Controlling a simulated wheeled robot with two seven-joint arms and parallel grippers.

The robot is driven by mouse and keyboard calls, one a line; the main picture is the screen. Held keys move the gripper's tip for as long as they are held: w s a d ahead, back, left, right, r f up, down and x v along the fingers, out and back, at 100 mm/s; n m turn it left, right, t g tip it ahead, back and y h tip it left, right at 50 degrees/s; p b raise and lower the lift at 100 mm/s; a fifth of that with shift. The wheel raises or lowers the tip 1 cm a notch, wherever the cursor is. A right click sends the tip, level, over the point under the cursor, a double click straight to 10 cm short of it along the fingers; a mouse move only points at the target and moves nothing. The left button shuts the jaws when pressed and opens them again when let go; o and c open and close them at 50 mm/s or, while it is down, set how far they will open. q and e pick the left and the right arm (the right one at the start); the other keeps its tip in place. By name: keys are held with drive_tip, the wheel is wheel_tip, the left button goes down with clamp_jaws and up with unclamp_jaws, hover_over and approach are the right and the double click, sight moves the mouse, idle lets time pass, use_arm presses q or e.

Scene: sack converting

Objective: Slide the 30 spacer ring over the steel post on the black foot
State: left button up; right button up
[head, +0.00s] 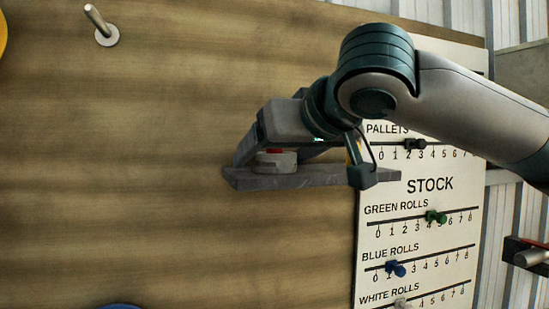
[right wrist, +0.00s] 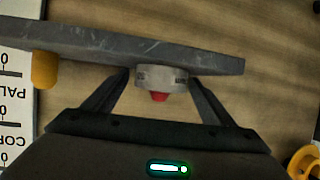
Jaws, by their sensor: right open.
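A short pale grey ring (head: 276,161) sits at the grey ledge on the wooden board, with a red part at its middle. It also shows in the right wrist view (right wrist: 161,76), with faint dark marks too small to read. My right gripper (right wrist: 159,84) is open, with one finger on each side of the ring; I cannot tell whether they touch it. A steel post (head: 98,20) stands out from a pale round base at the upper left. Another steel cylinder (head: 533,257) on a dark block is cut off at the right edge. Which is the task's post is unclear. My left gripper is not in view.
The grey ledge (right wrist: 90,42) juts from the board, with a yellow peg (right wrist: 45,70) near it. A white stock panel (head: 430,185) with coloured sliders lies right of the ledge. A yellow ring-like thing (right wrist: 305,162) is at a corner. The board's left middle is clear.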

idle(0.4)
drive_tip(key=c, duration=1.5)
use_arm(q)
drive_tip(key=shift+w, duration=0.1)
use_arm(e)
drive_tip(key=shift+r, duration=0.15)
drive_tip(key=shift+r+b, duration=0.35)
drive_tip(key=shift+r, duration=0.4)
wheel_tip(320, 180, up, 2)
drive_tip(key=shift+r+b, duration=0.1)
drive_tip(key=shift+b, duration=0.3)
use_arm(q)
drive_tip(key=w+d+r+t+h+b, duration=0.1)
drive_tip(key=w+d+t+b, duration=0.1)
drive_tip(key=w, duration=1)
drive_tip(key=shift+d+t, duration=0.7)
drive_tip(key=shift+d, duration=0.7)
use_arm(e)
drive_tip(key=shift+w+d+r, duration=0.8)
drive_tip(key=shift+d+r, duration=0.4)
drive_tip(key=shift+d, duration=0.6)
drive_tip(key=shift+w+d+r, duration=0.8)
drive_tip(key=shift+d+r, duration=0.35)
drive_tip(key=shift+d, duration=0.65)
drive_tip(key=shift+w+d+r, duration=0.8)
drive_tip(key=shift+d+r, duration=0.4)
drive_tip(key=shift+d, duration=0.6)
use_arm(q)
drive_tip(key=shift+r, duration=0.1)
